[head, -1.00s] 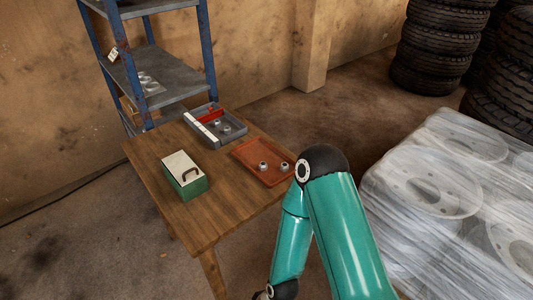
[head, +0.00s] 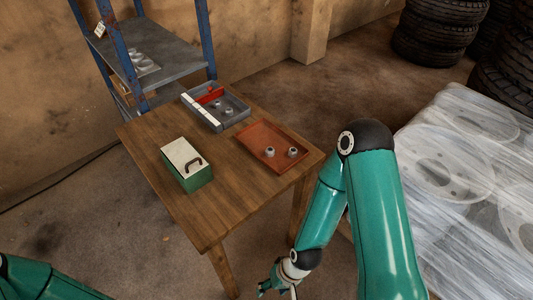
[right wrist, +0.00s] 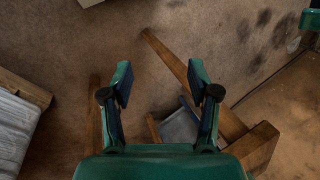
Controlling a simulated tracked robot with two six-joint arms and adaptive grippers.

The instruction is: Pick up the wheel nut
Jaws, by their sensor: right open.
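Two grey wheel nuts lie apart on the reddish-brown tray (head: 273,136), a left one (head: 267,152) and a right one (head: 292,152). Similar small metal pieces (head: 228,110) sit in the grey divided bin (head: 240,119) behind it. My right gripper (head: 275,288) hangs low in front of the table, below the tabletop and apart from the nuts. In the right wrist view its fingers (right wrist: 160,82) are spread with nothing between them, and no nut shows there. Of my left arm only a part shows at the lower left; its gripper is out of view.
The wooden table (head: 222,211) also carries a green box (head: 198,181) with a pale lid and dark handle. A blue-and-grey shelf (head: 170,66) stands behind. Wrapped wheel rims (head: 450,165) are at the right, stacked tyres (head: 440,35) at the back right.

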